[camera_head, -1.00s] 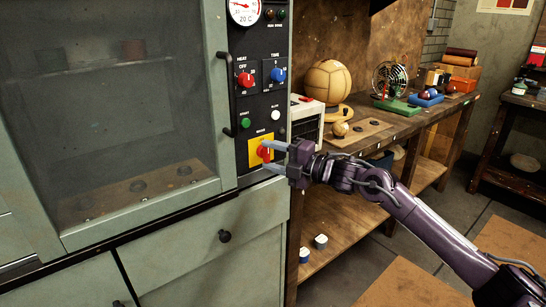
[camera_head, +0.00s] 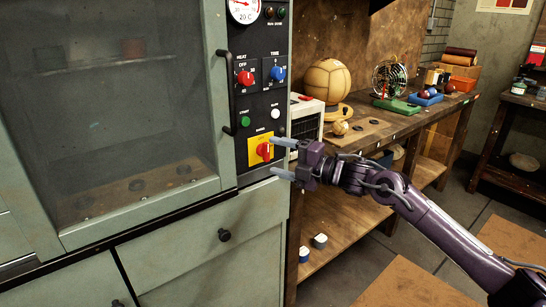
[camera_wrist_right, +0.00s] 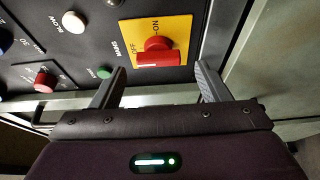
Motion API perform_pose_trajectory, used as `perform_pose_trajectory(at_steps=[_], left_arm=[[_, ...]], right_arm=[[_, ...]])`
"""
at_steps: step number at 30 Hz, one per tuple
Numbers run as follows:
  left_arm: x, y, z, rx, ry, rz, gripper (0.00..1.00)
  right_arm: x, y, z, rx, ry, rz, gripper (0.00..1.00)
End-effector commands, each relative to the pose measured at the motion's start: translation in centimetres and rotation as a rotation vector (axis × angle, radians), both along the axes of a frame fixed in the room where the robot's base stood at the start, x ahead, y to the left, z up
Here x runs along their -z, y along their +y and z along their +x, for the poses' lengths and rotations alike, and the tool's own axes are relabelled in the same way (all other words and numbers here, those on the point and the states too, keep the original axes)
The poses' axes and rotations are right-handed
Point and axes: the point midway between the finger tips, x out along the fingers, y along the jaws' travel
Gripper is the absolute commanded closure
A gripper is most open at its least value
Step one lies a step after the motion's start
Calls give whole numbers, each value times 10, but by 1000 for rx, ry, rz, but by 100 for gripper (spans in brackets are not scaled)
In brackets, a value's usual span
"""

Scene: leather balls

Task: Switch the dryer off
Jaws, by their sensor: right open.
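The dryer is the grey-green cabinet (camera_head: 215,205) with a glass door and a black control panel at left in the head view. Its main switch is a red knob (camera_head: 265,151) on a yellow plate (camera_head: 254,158) low on the panel. In the right wrist view the red knob (camera_wrist_right: 158,55) shows with OFF and ON marks on the plate; I cannot tell for sure which mark it points to. My right gripper (camera_head: 275,157) is open and empty, just right of and in front of the knob, apart from it. My left gripper is not in view.
The panel also has a red HEAT knob (camera_head: 245,78), a blue TIME knob (camera_head: 278,73), a green START button (camera_head: 245,122) and a gauge. A door handle (camera_head: 229,95) stands left of it. A workbench (camera_head: 400,130) with a leather ball (camera_head: 327,80) stands at right.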

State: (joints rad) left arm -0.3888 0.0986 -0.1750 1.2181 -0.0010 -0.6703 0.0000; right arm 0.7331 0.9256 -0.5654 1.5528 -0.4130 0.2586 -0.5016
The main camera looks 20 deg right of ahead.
Motion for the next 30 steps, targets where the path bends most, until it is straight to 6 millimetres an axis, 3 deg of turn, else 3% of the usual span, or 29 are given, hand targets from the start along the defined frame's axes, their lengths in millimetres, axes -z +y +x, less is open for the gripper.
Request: perform_pose_trajectory(at_steps=[6,11,26,28,30], left_arm=[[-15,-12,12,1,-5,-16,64],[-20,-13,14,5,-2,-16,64],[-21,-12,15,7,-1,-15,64],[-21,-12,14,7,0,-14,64],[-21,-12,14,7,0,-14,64]], right_arm=[[3,-27,-28,2,2,-4,31],[1,-35,-38,1,2,-3,31],[0,-36,-40,1,1,1,31],[7,-36,-38,10,15,12,31],[26,-35,-33,40,57,47,31]])
